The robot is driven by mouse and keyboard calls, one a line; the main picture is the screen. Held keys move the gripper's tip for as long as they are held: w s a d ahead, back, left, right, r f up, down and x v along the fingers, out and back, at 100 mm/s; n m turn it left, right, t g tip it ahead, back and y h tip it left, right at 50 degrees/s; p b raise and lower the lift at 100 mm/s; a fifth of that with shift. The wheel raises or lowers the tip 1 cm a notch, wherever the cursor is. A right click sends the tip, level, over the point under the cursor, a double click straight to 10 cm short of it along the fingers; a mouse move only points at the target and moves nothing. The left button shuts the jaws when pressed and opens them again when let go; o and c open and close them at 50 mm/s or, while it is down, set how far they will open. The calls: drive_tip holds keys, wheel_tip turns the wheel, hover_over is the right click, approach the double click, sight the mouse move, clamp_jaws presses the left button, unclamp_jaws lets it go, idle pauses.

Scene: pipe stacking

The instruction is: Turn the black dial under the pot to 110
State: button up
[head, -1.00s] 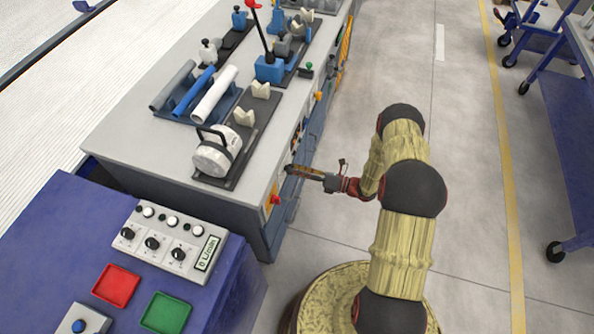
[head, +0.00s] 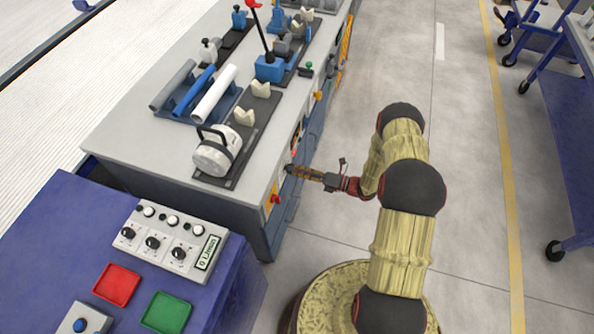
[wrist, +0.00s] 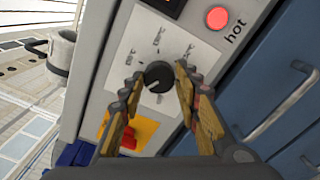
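The black dial (wrist: 158,77) sits on a light panel with printed marks around it, on the bench's side. Its pointer shows a pale line, but the numbers are too small to read. My gripper (wrist: 160,72) is open, with one fingertip on each side of the dial; I cannot tell whether they touch it. In the head view my gripper (head: 292,170) reaches left to the bench side and hides the dial. The white pot (head: 212,155) with a dark handle stands on the bench above.
A red light (wrist: 217,18) marked "hot" is beside the dial panel. A red knob on a yellow plate (wrist: 143,132) is below it. A blue drawer with a metal handle (wrist: 270,115) is at the right. A blue control table (head: 60,220) stands in front of the bench.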

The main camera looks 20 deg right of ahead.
drive_tip(key=o, duration=0.4)
drive_tip(key=shift+d, duration=0.1)
drive_tip(key=v, duration=1.2)
idle(0.3)
